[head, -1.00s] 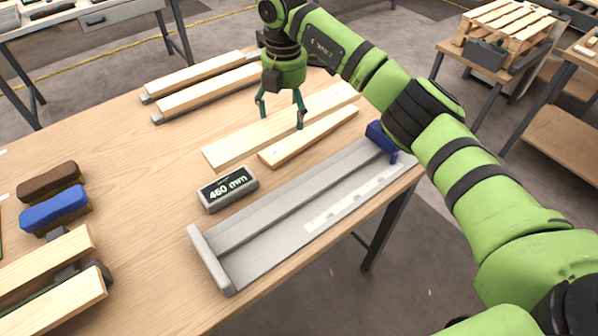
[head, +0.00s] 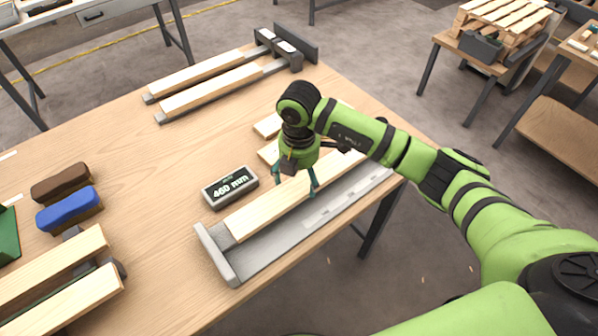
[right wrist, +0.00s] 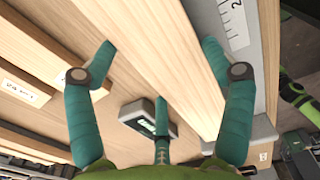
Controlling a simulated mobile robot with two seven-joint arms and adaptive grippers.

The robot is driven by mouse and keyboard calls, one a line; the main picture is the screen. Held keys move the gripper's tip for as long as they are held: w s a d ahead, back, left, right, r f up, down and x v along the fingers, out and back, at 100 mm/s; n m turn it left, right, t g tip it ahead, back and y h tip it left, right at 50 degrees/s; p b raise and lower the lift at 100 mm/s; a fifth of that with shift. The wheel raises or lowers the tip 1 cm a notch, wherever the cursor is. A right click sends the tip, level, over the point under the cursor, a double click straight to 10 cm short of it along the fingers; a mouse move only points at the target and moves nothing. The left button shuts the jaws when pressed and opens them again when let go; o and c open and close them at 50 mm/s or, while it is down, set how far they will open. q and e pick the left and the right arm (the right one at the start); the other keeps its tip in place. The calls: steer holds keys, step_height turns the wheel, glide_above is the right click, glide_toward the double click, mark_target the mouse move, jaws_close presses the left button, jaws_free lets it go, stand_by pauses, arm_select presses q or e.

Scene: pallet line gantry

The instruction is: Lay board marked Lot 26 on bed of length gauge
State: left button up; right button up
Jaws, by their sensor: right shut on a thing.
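My right gripper (head: 296,186) is shut on a long pale board (head: 262,212), its fingers on either side of it. The board lies lengthwise along the length gauge (head: 262,262), over the bed, with its near end close to the grey end block (head: 215,255). I cannot tell whether it touches the bed. In the right wrist view the board (right wrist: 180,60) runs between the fingers, beside the gauge's ruler strip (right wrist: 233,22). No lot mark on the held board is readable. My arm hides the gauge's far end. My left gripper is not in view.
A display reading 460 mm (head: 230,187) stands just behind the gauge. Two more boards (head: 267,125) lie partly hidden behind my gripper. Brown (head: 60,182) and blue (head: 68,207) blocks and racked boards (head: 50,265) are at left. The table's middle left is clear.

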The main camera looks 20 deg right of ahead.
mark_target(299, 180)
steer(key=shift+f, duration=0.2)
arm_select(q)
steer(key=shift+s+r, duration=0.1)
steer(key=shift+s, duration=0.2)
arm_select(e)
steer(key=o, duration=1.2)
steer(key=shift+f, duration=0.1)
arm_select(q)
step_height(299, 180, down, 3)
steer(key=b, duration=0.3)
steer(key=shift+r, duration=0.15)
arm_select(e)
step_height(299, 180, up, 12)
